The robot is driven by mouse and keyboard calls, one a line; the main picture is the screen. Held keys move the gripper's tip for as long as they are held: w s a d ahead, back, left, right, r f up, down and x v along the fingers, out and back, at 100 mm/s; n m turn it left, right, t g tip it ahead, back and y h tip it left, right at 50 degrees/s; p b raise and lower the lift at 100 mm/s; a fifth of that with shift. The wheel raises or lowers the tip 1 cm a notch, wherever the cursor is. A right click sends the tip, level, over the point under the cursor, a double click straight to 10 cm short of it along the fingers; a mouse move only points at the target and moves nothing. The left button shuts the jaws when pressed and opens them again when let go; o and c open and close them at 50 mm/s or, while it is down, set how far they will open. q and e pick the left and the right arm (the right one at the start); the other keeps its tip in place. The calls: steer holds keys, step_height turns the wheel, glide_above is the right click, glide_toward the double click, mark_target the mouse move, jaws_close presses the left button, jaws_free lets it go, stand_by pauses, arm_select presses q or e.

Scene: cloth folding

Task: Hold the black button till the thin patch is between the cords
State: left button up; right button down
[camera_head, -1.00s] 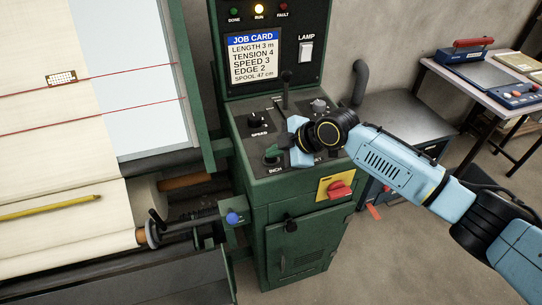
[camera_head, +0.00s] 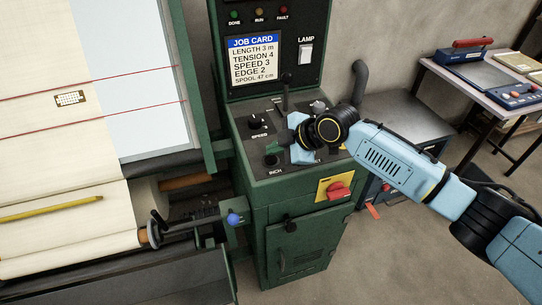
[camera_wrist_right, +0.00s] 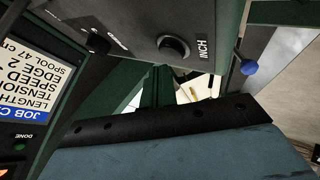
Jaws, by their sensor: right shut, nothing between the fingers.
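The black button (camera_head: 270,160) sits on the green console above the label INCH. It also shows uncovered in the wrist view (camera_wrist_right: 173,47). My right gripper (camera_head: 277,148) is shut and empty, just above and beside the button, apart from it. The thin patch (camera_head: 70,98), a small pale rectangle with a dark dotted edge, is on the cream cloth (camera_head: 60,155). It lies between the upper red cord (camera_head: 120,75) and the lower red cord (camera_head: 120,111), touching neither. My left gripper is out of view.
The console (camera_head: 305,220) carries a speed knob (camera_head: 258,121), levers, a red switch (camera_head: 338,190) and a job card (camera_head: 256,62). A blue-knobbed lever (camera_head: 233,218) juts out near the roll. A yellow pencil-like stick (camera_head: 50,208) lies on the cloth. A side table stands at right.

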mark_target(275, 160)
step_height(275, 160, up, 5)
steer(key=p, duration=0.4)
steer(key=shift+r, duration=0.1)
stand_by(0.4)
